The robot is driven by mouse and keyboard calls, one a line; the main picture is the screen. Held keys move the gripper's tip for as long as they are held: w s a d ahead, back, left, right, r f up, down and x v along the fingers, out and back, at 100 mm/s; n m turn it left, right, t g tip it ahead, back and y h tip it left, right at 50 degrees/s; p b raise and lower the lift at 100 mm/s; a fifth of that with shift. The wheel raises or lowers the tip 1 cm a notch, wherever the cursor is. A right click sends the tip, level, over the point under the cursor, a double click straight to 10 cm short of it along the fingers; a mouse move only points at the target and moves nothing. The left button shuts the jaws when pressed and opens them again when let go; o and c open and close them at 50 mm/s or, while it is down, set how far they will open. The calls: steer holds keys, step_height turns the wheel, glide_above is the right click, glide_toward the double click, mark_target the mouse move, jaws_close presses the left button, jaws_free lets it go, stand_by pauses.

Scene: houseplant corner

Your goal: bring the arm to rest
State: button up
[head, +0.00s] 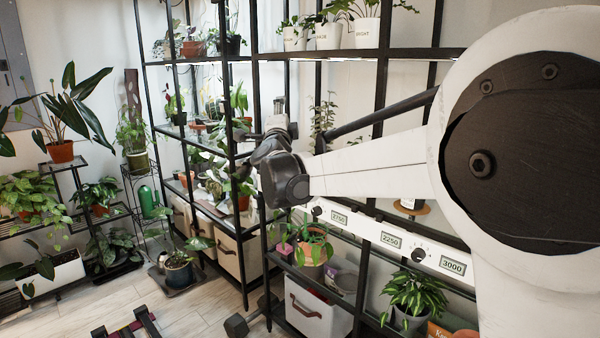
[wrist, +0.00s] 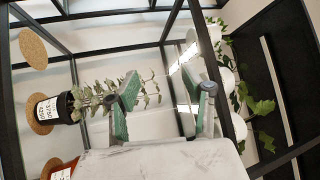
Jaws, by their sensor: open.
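My gripper (wrist: 166,92) shows in the wrist view with its two green-padded fingers spread apart. Nothing is between the fingers. In the head view my arm reaches in from the right across the black shelving, and its far end is folded up in front of the shelves. The fingers are too small there to make out clearly. The wrist view is turned on its side. A leafy plant (wrist: 92,98) in a black pot with a white label (wrist: 47,110) appears left of the fingers, on a cork disc. I cannot tell its distance from the fingers.
The black shelf rack (head: 384,110) close around my arm holds several potted plants. White pots (head: 328,36) stand on its top shelf. A white crate (head: 318,312) and a striped-leaf plant (head: 411,293) are below. Open floor (head: 190,312) lies at lower left.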

steer(key=s+d+f+n+g+y, duration=0.25)
steer(key=s+d+n, duration=0.2)
steer(key=s, duration=0.35)
steer(key=s+d+f+n+g+y, duration=0.1)
steer(key=s+d+n+g+y, duration=0.2)
steer(key=s+n, duration=0.4)
steer(key=s+d+f+n+g+h, duration=0.25)
steer(key=s+d+f, duration=0.35)
steer(key=s+f, duration=0.4)
steer(key=s+d+f+n+g+h, duration=0.1)
steer(key=s+d+f+g, duration=0.2)
steer(key=s+d+f, duration=0.7)
steer(key=s+d+f+n+g+h, duration=0.1)
steer(key=s+f+n+g, duration=0.15)
steer(key=s+f, duration=0.75)
steer(key=s+r+p, duration=0.4)
steer(key=r+p, duration=0.8)
steer(key=r, duration=0.5)
steer(key=shift+d+m+g+p, duration=0.2)
steer(key=shift+m+g+p, duration=0.1)
steer(key=shift+m+g, duration=0.05)
